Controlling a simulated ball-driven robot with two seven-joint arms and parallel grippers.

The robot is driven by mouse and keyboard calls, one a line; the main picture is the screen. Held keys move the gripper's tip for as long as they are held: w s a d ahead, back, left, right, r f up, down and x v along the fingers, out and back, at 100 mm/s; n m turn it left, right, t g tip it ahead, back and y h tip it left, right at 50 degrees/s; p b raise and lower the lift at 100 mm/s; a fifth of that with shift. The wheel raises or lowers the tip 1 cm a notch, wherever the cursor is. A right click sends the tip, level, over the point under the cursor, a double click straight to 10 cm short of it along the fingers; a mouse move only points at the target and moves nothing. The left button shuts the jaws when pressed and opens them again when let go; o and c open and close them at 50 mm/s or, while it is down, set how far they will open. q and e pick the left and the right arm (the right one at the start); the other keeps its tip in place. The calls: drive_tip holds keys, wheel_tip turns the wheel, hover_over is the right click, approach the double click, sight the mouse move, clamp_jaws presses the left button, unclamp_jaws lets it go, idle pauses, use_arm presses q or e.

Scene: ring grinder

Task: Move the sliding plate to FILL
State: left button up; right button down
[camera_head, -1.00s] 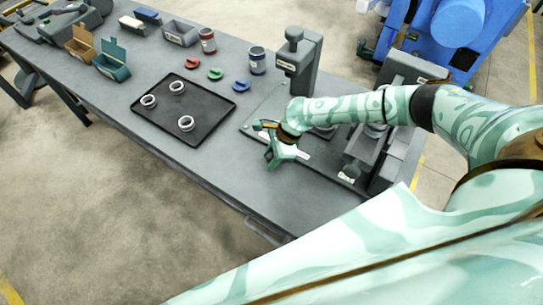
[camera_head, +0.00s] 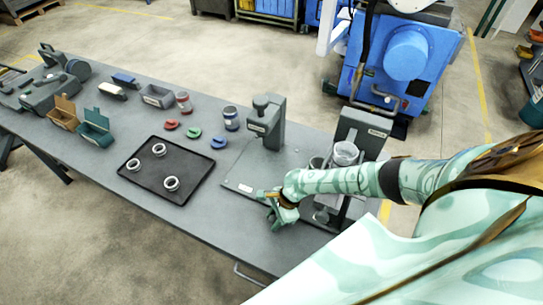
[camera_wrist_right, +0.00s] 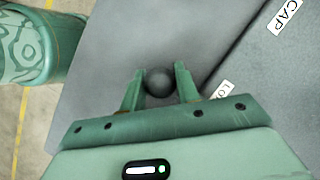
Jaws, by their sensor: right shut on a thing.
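My right gripper (camera_head: 272,207) is low over the front right of the bench, in front of the dark press-like stand (camera_head: 267,122). In the right wrist view its two fingers (camera_wrist_right: 159,86) stand on either side of a dark round knob (camera_wrist_right: 158,82) and are shut on it. The knob is above a grey flat surface (camera_wrist_right: 110,60); what it is fixed to is hidden. Labels reading CAP (camera_wrist_right: 284,16) and one starting "LO" (camera_wrist_right: 222,92) lie to the right of the knob. No FILL label is readable. My left gripper is not in view.
A black tray (camera_head: 190,194) with three pale rings is left of the gripper. Red, green and blue pieces and two jars stand behind it. A dark stand with a clear cup (camera_head: 345,153) is right of the gripper. The bench front is clear.

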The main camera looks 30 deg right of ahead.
drive_tip(key=c, duration=1.1)
unclamp_jaws()
drive_tip(key=shift+o, duration=0.2)
drive_tip(key=shift+r, duration=0.1)
drive_tip(key=shift+d+r, duration=0.15)
drive_tip(key=shift+r, duration=0.2)
drive_tip(key=p+v, duration=0.4)
drive_tip(key=v, duration=1.1)
drive_tip(key=shift+r, duration=0.2)
drive_tip(key=shift+d, duration=0.15)
